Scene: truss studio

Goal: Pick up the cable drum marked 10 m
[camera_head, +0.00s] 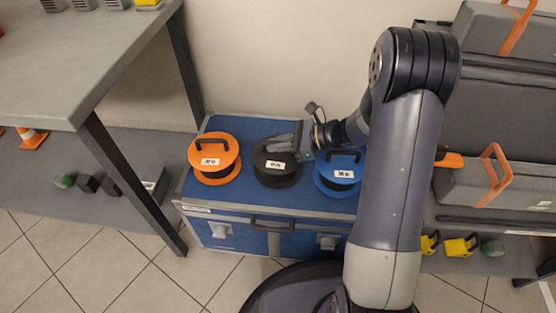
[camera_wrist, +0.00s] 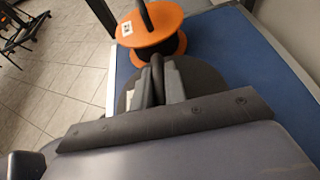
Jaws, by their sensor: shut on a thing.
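Three cable drums stand in a row on a blue case: an orange drum (camera_head: 215,162), a black drum (camera_head: 277,180) and a blue drum (camera_head: 335,180). Each has a small white label too blurred for me to read surely. My gripper (camera_head: 290,143) reaches from the right to the top of the black drum. In the wrist view my gripper (camera_wrist: 158,82) is shut on the handle of the black drum (camera_wrist: 203,78). The orange drum (camera_wrist: 152,27) is just beyond it there. My arm hides part of the blue drum. I cannot tell whether the black drum touches the case.
The blue case (camera_head: 235,213) has metal edges and front latches. A grey table (camera_head: 75,60) with dark legs stands at the left. At the right, a shelf holds grey cases (camera_head: 470,185) with orange handles, and small yellow items (camera_head: 460,246). A wall is close behind.

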